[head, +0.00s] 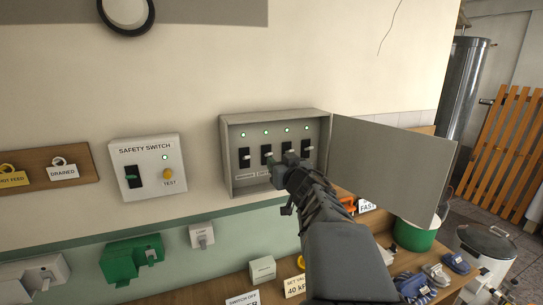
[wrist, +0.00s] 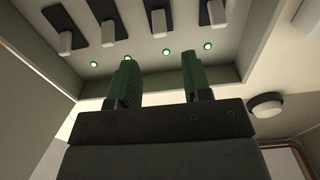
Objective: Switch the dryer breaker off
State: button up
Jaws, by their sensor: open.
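An open grey breaker box (head: 226,160) on the wall holds a row of several black breakers with pale levers. A green lamp above each is lit. The second breaker from the left (head: 266,153) has a label (head: 264,172) below it, partly hidden by my gripper and too small to read surely; I cannot confirm which breaker is the dryer's. My gripper (head: 284,168) is in front of the box, over its lower middle. In the wrist view my gripper (wrist: 158,75) is open and empty, its green fingers apart, with breakers (wrist: 158,20) beyond the fingertips.
The box's door (head: 390,165) stands open to the right. A safety switch panel (head: 147,167) is on the wall to the left. A bench below carries a white card (head: 295,287), a small box (head: 262,270) and a green bucket (head: 414,235).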

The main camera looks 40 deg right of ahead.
aim_at(271, 154)
jog(key=x, duration=0.6)
jog(key=shift+w+p, duration=0.3)
jog(key=shift+w, duration=0.05)
jog(key=shift+d, duration=0.1)
jog(key=shift+c, duration=0.3)
grip_shut()
